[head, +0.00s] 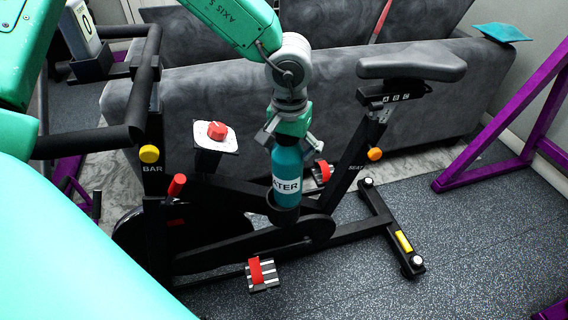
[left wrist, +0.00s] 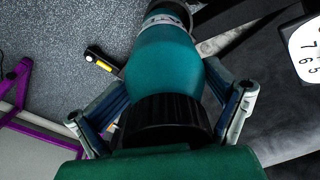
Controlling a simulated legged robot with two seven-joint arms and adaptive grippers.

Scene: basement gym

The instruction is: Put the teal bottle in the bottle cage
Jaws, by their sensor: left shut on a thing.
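The teal bottle (head: 287,168) stands nearly upright over the exercise bike's lower frame, with a white label reading "ATER". Its lower end sits at the black bottle cage (head: 283,214), whose rim hides the base. I cannot tell how deep it is in. My left gripper (head: 288,128) comes from above and is shut on the bottle's top. In the left wrist view the bottle (left wrist: 165,62) points away between the two fingers, its black cap (left wrist: 165,118) nearest. My right gripper is not in view.
The bike's seat (head: 412,64) is right of my arm, and its handlebar (head: 95,140) is at left. A red knob (head: 217,130) on a white plate stands left of the bottle. A grey sofa (head: 330,110) is behind. Purple racks (head: 500,150) stand at right. Floor at lower right is clear.

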